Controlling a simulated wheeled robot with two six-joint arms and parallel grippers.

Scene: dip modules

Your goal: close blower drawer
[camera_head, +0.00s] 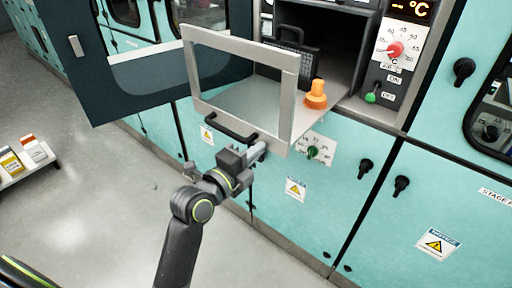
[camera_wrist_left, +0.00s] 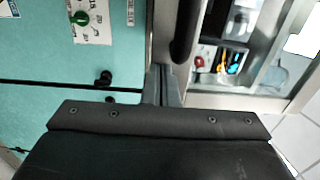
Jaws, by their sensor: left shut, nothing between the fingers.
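The blower drawer (camera_head: 292,108) is pulled out of the teal cabinet. Its front is a grey rectangular frame, seen in the head view, with a black bar handle (camera_head: 231,130) low on its face. An orange knob-like part (camera_head: 316,94) stands on the drawer's tray. My left gripper (camera_head: 258,151) is shut and empty, with its tips at the lower edge of the drawer front, right of the handle. I cannot tell whether they touch it. The shut fingers also show in the left wrist view (camera_wrist_left: 162,86). My right gripper is not in view.
A dark door (camera_head: 95,75) stands open at the left. The drawer bay (camera_head: 345,45) is open behind the drawer. A control panel with a red dial (camera_head: 395,49) is at its right. Below are a green knob (camera_head: 313,152) and black latches (camera_head: 365,167).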

